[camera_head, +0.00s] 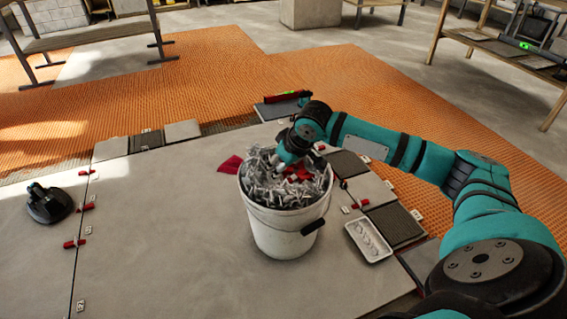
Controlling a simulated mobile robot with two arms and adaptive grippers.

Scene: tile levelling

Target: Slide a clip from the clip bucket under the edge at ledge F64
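The clip bucket (283,232) is a white pail standing on the grey tiled floor, filled with a heap of grey clips (262,182) and a few red pieces. My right arm, teal and black, reaches in from the right. My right gripper (290,166) is down at the top of the heap; its fingers are mostly hidden among the clips, so I cannot tell whether it holds one. My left gripper is out of view. Small white labels sit along the tile edges, but I cannot read which is ledge F64.
Red wedges (75,243) and clips sit along the left seam, beside a black suction cup (50,204). A white tray (368,241) lies right of the bucket. Orange matting (220,80) surrounds the tiles. A workbench (500,45) stands at the back right.

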